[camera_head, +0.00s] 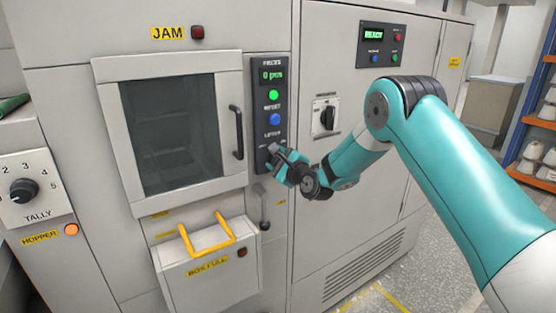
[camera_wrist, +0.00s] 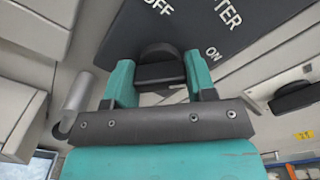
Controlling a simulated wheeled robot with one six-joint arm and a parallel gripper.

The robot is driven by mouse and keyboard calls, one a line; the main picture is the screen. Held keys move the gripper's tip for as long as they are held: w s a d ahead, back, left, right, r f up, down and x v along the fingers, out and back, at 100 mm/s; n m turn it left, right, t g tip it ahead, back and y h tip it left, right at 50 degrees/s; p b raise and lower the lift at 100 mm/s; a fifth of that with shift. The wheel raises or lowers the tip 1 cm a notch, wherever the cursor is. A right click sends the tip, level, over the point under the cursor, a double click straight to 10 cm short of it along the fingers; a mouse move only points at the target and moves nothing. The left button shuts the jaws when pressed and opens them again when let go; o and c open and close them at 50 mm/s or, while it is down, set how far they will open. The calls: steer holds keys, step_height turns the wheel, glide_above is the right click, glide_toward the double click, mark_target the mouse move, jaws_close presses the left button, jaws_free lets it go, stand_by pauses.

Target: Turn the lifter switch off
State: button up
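The lifter switch (camera_wrist: 158,68) is a black knob on a dark panel (camera_wrist: 195,22) with OFF and ON lettering, in the wrist view. My gripper (camera_wrist: 159,82) has its two teal fingers on either side of the switch, with no clear gap at either side, so it looks shut on it. Which label the switch points to cannot be read clearly. In the head view my gripper (camera_head: 276,160) is at the bottom of the narrow control panel (camera_head: 260,95), just below the LIFTER label, and hides the switch.
Above the label are a blue reset button (camera_head: 275,119) and a lit green button (camera_head: 273,95). A door handle (camera_head: 237,132) is close on the left, a grey lever (camera_head: 263,208) hangs below, and a rotary knob (camera_head: 327,117) is to the right.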

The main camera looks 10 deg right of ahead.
steer(key=shift+c, duration=1.3)
steer(key=shift+f+b, duration=0.1)
steer(key=shift+b, duration=0.35)
steer(key=n+b, duration=0.3)
steer(key=shift+f, duration=0.2)
steer(key=n+b, duration=0.4)
steer(key=b, duration=0.2)
steer(key=shift+f+n, duration=0.1)
steer(key=shift+n, duration=0.2)
steer(key=n+b, duration=0.3)
steer(key=b, duration=0.1)
steer(key=shift+n+b, duration=0.3)
steer(key=shift+b, duration=0.1)
steer(key=n+b, duration=0.3)
steer(key=b, duration=0.1)
steer(key=shift+n, duration=0.3)
steer(key=shift+n+b, duration=0.5)
steer(key=shift+b, duration=0.05)
steer(key=shift+r, duration=0.2)
